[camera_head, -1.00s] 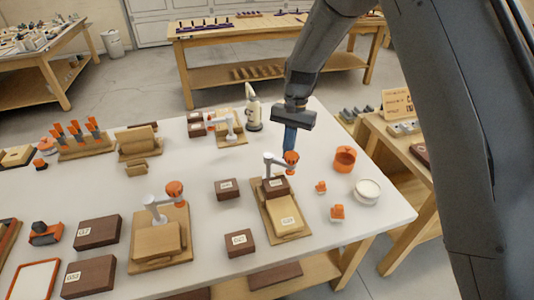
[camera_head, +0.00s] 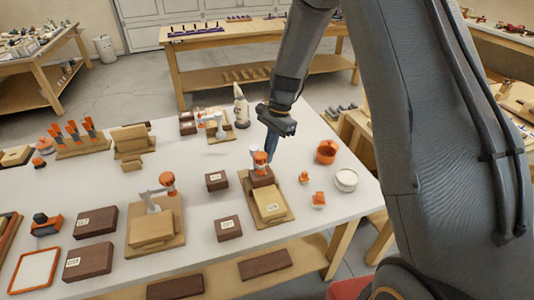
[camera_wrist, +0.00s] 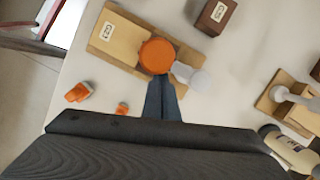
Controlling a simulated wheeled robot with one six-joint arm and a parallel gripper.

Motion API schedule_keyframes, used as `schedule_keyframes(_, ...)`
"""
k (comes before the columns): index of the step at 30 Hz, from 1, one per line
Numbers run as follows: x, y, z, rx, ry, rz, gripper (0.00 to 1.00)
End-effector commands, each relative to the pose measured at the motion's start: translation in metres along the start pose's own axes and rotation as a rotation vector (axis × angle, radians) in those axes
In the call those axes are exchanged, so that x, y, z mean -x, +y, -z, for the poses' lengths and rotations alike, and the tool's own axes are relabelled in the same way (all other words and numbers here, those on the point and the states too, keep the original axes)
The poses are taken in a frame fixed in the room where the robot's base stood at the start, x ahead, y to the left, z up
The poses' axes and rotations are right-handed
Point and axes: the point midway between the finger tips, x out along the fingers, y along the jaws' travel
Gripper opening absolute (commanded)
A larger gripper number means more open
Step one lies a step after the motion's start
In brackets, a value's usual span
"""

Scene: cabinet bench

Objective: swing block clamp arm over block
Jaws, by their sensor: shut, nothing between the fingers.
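The block clamp stands on a wooden board (camera_head: 283,214) with a pale labelled block (camera_head: 270,204) and a dark brown block (camera_head: 262,178). Its orange knob (camera_head: 260,158) appears above the dark block in the head view. In the wrist view the knob (camera_wrist: 157,56) lies over the board, hiding what is beneath, and the grey clamp arm (camera_wrist: 186,74) runs right from it. My gripper (camera_head: 271,158) is shut and empty, just right of the knob. In the wrist view its fingertips (camera_wrist: 161,80) are right against the knob's edge; contact is unclear.
A second clamp board (camera_head: 170,240) stands left, and loose brown blocks (camera_head: 217,181) lie between. An orange cup (camera_head: 326,152), a white jar (camera_head: 346,179) and small orange parts (camera_head: 318,200) sit right. A pale bottle (camera_head: 241,106) stands behind.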

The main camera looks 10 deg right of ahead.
Motion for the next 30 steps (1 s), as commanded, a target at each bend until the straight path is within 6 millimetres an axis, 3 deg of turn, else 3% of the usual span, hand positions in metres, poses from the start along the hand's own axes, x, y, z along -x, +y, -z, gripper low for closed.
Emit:
schedule_keyframes(23,-0.002,-0.001,-0.007,0.005,-0.003,-0.003,0.0)
schedule_keyframes(30,0.002,0.006,0.009,0.004,-0.002,-0.003,0.0)
